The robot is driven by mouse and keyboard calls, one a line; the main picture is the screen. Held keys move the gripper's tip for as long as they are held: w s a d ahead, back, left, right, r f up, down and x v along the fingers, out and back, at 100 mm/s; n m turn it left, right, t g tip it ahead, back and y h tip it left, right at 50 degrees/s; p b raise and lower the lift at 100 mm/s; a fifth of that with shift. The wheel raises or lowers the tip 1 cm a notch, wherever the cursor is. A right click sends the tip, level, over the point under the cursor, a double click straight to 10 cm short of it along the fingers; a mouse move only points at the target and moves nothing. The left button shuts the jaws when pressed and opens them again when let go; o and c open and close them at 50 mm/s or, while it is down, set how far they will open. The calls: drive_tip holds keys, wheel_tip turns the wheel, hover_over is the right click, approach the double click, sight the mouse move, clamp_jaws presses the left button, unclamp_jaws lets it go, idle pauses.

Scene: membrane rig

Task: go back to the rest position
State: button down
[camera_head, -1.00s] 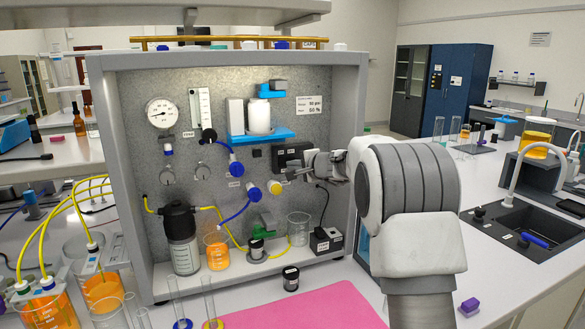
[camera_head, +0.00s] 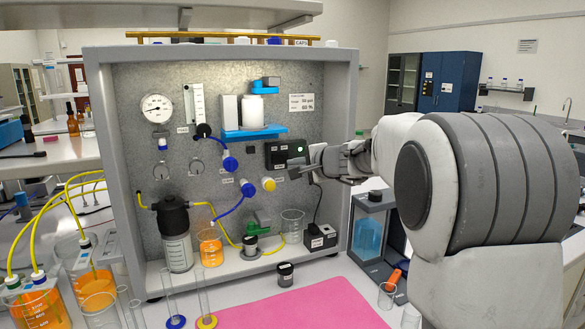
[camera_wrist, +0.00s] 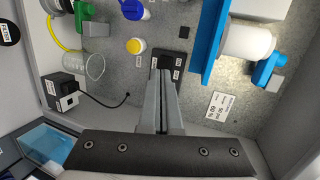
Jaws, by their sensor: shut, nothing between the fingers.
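My gripper (camera_head: 313,165) is shut and empty in front of the rig's grey back panel. In the wrist view the shut fingers (camera_wrist: 164,78) reach up the middle and cover part of that box (camera_wrist: 181,60). I cannot tell whether the fingertips touch it. My arm comes in from the right.
A blue shelf (camera_head: 254,132) carries a white cylinder (camera_head: 251,109). Blue knobs and a yellow knob (camera_head: 268,184) stick out left of my gripper. Beakers and a black-capped bottle (camera_head: 175,235) stand below. A pink mat (camera_head: 300,306) lies clear in front.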

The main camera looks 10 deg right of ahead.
drive_tip(key=shift+s+r, duration=0.1)
drive_tip(key=shift+s, duration=0.25)
drive_tip(key=s+a+n+g+y, duration=0.15)
drive_tip(key=s+a+n, duration=0.25)
drive_tip(key=s, duration=0.6)
drive_tip(key=s+a+n+g+h, duration=0.1)
drive_tip(key=s+a+n+g, duration=0.25)
drive_tip(key=s, duration=0.55)
drive_tip(key=s+d+f+n+g+h, duration=0.1)
drive_tip(key=s+d+f+n, duration=0.1)
drive_tip(key=s, duration=0.5)
drive_tip(key=s+d+f+n+g+h+p, duration=0.1)
drive_tip(key=s+f+n+h, duration=0.1)
drive_tip(key=s+f, duration=0.3)
drive_tip(key=s+d+f+n+g+h, duration=0.1)
drive_tip(key=s+d+f+n+h, duration=0.1)
drive_tip(key=s, duration=0.9)
drive_tip(key=shift+d+f+n+p, duration=0.3)
drive_tip(key=shift+f+n, duration=0.05)
drive_tip(key=shift+f, duration=0.45)
